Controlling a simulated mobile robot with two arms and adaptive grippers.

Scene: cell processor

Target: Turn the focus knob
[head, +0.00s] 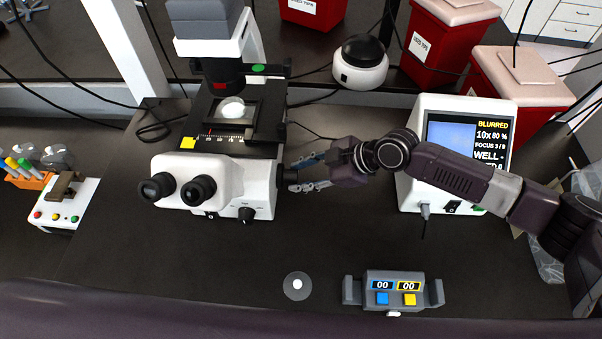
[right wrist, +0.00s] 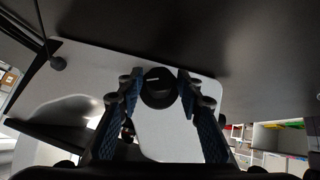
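A white microscope (head: 232,180) stands on the dark bench at centre left, with two black eyepieces. The black focus knob (head: 286,173) sticks out of its right side. My right gripper (head: 293,176) comes from the right, its blue-padded fingers apart, one above and one below the knob. In the right wrist view the round knob (right wrist: 158,88) sits between the two fingertips, very close to both; I cannot make out firm contact. The monitor (head: 465,150) reads "BLURRED", "10x 80 %" and "FOCUS 3 / 9". My left gripper is out of view.
A black-topped white device (head: 360,66) and red bins (head: 437,50) stand behind. A white box (head: 62,205) is at left. The front bench is mostly clear.

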